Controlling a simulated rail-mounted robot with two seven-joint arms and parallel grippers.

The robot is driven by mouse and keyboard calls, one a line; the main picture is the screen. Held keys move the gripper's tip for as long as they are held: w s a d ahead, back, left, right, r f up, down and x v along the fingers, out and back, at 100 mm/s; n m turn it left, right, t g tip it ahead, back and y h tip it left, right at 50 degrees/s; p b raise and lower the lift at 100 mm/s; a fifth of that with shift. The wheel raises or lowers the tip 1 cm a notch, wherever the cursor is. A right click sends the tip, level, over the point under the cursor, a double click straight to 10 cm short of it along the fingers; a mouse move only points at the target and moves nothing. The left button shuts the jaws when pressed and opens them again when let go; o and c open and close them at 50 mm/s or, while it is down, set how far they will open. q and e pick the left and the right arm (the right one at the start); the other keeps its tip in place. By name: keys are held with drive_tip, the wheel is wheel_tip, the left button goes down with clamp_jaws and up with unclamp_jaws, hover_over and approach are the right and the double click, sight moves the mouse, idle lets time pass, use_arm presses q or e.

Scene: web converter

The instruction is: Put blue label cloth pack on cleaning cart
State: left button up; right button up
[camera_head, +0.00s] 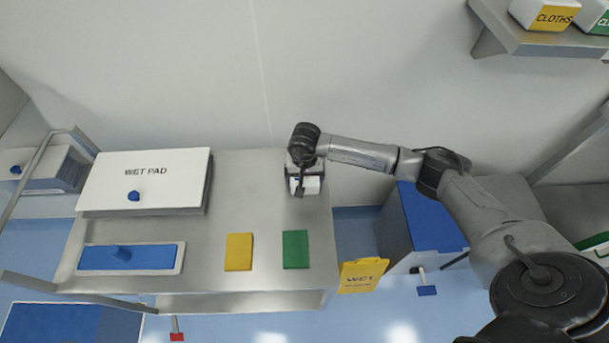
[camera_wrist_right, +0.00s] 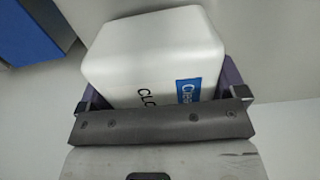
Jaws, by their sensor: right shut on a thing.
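A white cloth pack with a blue label (camera_wrist_right: 165,65) fills the right wrist view, with part of the lettering hidden by my gripper. My right gripper (camera_head: 305,182) is shut on this pack, at the right end of the steel cart top (camera_head: 205,240). In the head view only a small white part of the pack (camera_head: 312,186) shows under the gripper. I cannot tell whether the pack touches the cart top. My left gripper is not in view.
A white WET PAD box (camera_head: 150,170), a blue pad tray (camera_head: 165,258), a yellow cloth (camera_head: 239,252) and a green cloth (camera_head: 295,250) are on the cart. A yellow WET sign (camera_head: 362,275) hangs at its right. A shelf (camera_head: 545,42) holds other cloth packs.

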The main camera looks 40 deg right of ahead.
drive_tip(key=shift+f, duration=0.15)
drive_tip(key=o, duration=0.8)
drive_tip(key=shift+r, duration=0.3)
wheel_tip(320, 180, up, 10)
drive_tip(key=shift+r+p, duration=0.2)
drive_tip(key=shift+p, duration=0.4)
drive_tip(key=shift+r, duration=0.7)
